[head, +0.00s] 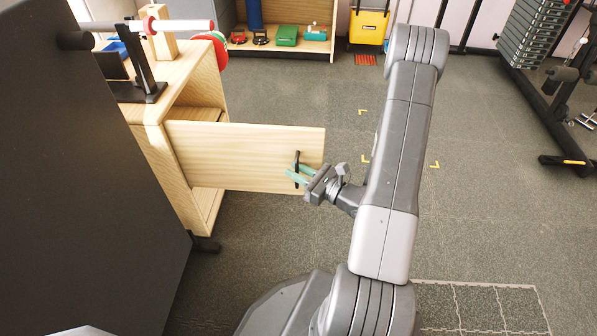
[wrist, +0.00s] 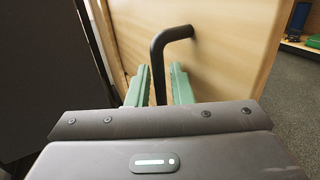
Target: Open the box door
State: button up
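The box is a light wooden cabinet (head: 160,115) at the left in the head view. Its door (head: 225,150) stands swung out wide from the cabinet, with the inside partly showing behind it. A black bar handle (head: 297,168) is near the door's free edge. My gripper (head: 298,177) is at this handle. In the wrist view, the handle (wrist: 170,36) runs down between the two green fingers of my gripper (wrist: 159,75), which sit close on either side of it. The handle's lower end is hidden by the gripper body.
A large dark panel (head: 70,190) fills the left. A weight rack (head: 535,60) stands far right.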

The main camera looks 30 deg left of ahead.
jog(key=shift+o, duration=1)
jog(key=s+d+p, duration=0.1)
jog(key=d+p, duration=0.2)
jog(key=d, duration=1)
jog(key=shift+s+d, duration=0.35)
jog(key=a+b, duration=0.1)
jog(key=a, duration=0.3)
jog(key=w+a+b, duration=0.1)
jog(key=a, duration=0.4)
jog(key=w+a+b, duration=0.1)
jog(key=a, duration=0.3)
jog(key=shift+a+f, duration=0.1)
jog(key=shift+a, duration=0.1)
